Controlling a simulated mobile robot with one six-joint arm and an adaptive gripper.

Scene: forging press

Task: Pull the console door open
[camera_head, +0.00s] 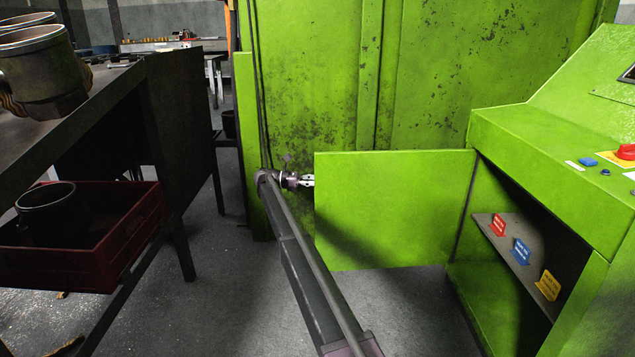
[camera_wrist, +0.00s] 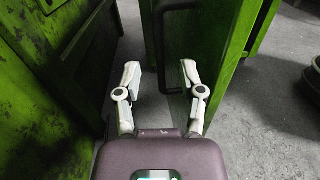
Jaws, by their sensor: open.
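The green console (camera_head: 545,135) stands at the right in the head view. Its door (camera_head: 395,210) is swung wide open, and the cabinet inside shows. In the wrist view the door (camera_wrist: 213,45) rises on the right, with a dark bar handle (camera_wrist: 161,40) on its face. My gripper (camera_head: 308,181) is at the door's free edge, partly behind it in the head view. In the wrist view my gripper (camera_wrist: 161,75) is open and empty. The handle appears between the fingertips; I cannot tell whether either finger touches it or the door.
A shelf (camera_head: 520,262) inside the console holds red, blue and yellow tags. A large green machine panel (camera_head: 310,80) stands close behind the door. A dark workbench (camera_head: 110,90) with metal cylinders, and a red crate (camera_head: 95,240) below, are at left. Grey floor between is clear.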

